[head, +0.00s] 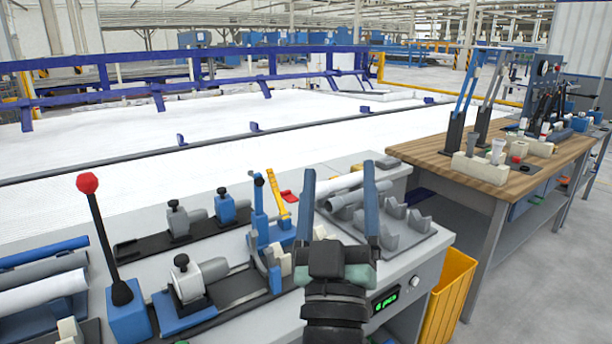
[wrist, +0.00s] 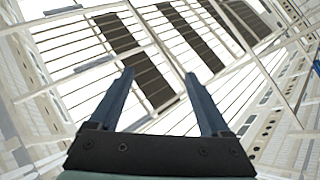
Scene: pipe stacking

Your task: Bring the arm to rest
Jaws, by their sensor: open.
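My gripper (head: 340,178) is in the lower middle of the head view, raised above the front of the grey workbench (head: 388,262). Its two blue-grey fingers point upward and stand wide apart, with nothing between them. In the wrist view my gripper (wrist: 160,92) shows the same open, empty fingers against the ceiling beams and roof panels. The fingers hide part of the bench behind them.
A grey cradle (head: 400,240) with grey pipes (head: 345,198) lies behind my gripper. A blue clamp (head: 258,215) stands left of it, and a red-knobbed lever (head: 95,230) farther left. A wooden table (head: 480,180) and yellow bin (head: 450,290) are to the right.

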